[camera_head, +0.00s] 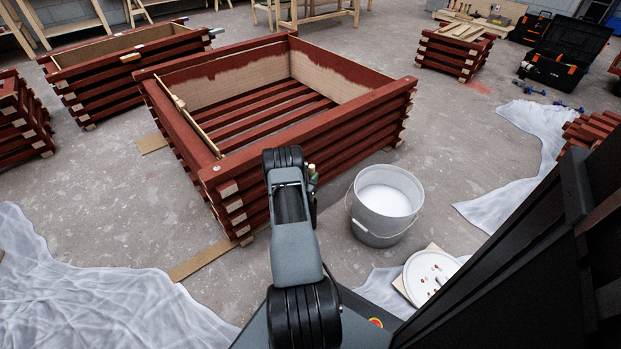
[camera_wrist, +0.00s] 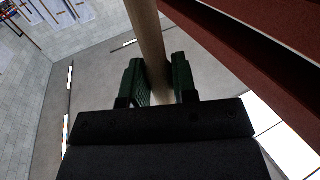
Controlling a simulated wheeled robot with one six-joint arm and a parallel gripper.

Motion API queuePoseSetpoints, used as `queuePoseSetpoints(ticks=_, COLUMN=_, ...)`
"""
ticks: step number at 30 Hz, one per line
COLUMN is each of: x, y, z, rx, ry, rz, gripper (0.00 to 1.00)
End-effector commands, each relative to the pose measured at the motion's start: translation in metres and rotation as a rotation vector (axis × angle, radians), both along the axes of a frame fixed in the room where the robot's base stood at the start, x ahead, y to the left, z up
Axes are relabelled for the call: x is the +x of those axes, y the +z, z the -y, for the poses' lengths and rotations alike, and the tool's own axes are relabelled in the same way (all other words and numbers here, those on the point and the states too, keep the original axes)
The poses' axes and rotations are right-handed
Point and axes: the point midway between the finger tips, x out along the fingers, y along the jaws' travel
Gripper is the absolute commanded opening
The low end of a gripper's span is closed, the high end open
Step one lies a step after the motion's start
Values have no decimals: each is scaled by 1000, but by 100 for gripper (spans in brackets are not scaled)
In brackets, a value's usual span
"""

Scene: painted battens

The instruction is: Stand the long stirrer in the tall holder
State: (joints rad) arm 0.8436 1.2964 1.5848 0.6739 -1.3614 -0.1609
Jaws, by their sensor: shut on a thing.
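My gripper has dark green fingers, seen in the wrist view (camera_wrist: 158,82). It is shut on a pale wooden round stick, the long stirrer (camera_wrist: 147,35), which runs from between the fingers out past the top edge of that view. In the head view my arm hides most of the gripper; a bit of green and a pale stub show just right of the arm, beside the near corner of the red crate. A grey bucket (camera_head: 372,222) with white contents (camera_head: 384,199) stands upright on the floor to the right. I cannot tell which thing is the tall holder.
The large red slatted crate (camera_head: 330,118) stands left of the bucket, with a thin wooden stick (camera_head: 196,124) along its left side. A white lid (camera_head: 430,276) lies in front of the bucket. White sheets (camera_head: 70,290) cover floor areas. Bare floor lies right of the bucket.

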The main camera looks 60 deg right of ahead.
Motion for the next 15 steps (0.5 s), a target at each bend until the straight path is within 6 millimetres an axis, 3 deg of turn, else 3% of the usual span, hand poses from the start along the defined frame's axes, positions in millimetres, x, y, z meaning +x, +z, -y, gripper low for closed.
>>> queuePoseSetpoints(ticks=3, x=0, y=-4, z=0, rx=0, ry=0, rz=0, gripper=2)
queuePoseSetpoints(ticks=4, x=0, y=-4, z=0, rx=0, ry=0, rz=0, gripper=27)
queuePoseSetpoints(ticks=6, x=0, y=-3, z=0, rx=0, ry=0, rz=0, gripper=34)
queuePoseSetpoints(ticks=12, x=0, y=-3, z=0, rx=0, ry=0, rz=0, gripper=52)
queuePoseSetpoints(ticks=15, x=0, y=-3, z=0, rx=0, ry=0, rz=0, gripper=52)
